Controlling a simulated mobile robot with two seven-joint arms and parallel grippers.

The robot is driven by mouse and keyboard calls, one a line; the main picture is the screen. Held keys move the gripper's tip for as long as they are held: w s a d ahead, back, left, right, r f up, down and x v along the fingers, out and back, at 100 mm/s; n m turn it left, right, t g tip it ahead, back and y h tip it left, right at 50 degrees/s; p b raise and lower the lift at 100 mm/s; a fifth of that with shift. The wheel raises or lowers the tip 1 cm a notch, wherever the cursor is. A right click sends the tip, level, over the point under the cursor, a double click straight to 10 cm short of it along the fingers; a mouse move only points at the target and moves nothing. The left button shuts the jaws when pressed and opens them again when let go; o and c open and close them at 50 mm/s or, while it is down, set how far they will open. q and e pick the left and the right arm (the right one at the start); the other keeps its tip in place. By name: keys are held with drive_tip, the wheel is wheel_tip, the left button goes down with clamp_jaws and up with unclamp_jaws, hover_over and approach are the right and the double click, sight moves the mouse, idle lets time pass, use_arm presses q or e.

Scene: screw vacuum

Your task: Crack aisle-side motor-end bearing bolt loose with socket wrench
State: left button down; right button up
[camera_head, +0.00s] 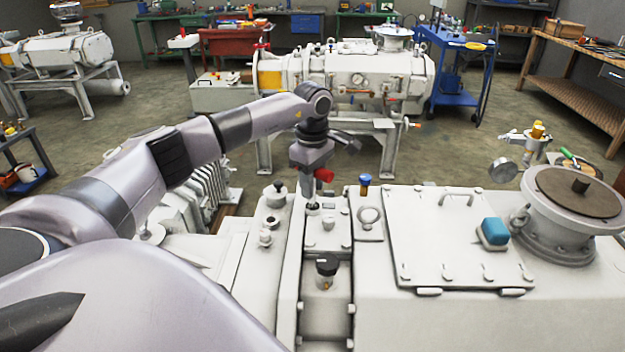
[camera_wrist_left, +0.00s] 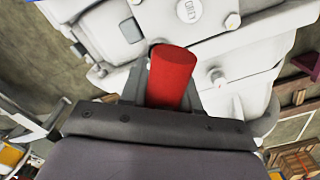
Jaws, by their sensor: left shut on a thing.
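My left gripper (camera_head: 316,172) reaches in from the left over the near white vacuum pump and points down. It is shut on a socket wrench, whose red handle (camera_head: 324,175) sticks out to the right of the fingers. The red handle also fills the middle of the left wrist view (camera_wrist_left: 172,78). Below the gripper, a slim grey shaft reaches down to the white housing (camera_head: 340,240); I cannot tell if its end sits on the bearing bolt, which is hidden or too small to make out. My right gripper does not show.
A flat bolted cover (camera_head: 455,235) with a handle and a round flange (camera_head: 575,205) lie to the right on the pump. A blue-topped fitting (camera_head: 365,183) and a dark-capped fitting (camera_head: 327,268) stand close to the gripper. Another pump (camera_head: 345,75) stands beyond open floor.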

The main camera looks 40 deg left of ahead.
use_arm(q)
drive_tip(key=shift+n, duration=0.3)
drive_tip(key=shift+r+p, duration=0.35)
drive_tip(key=shift+r, duration=2.2)
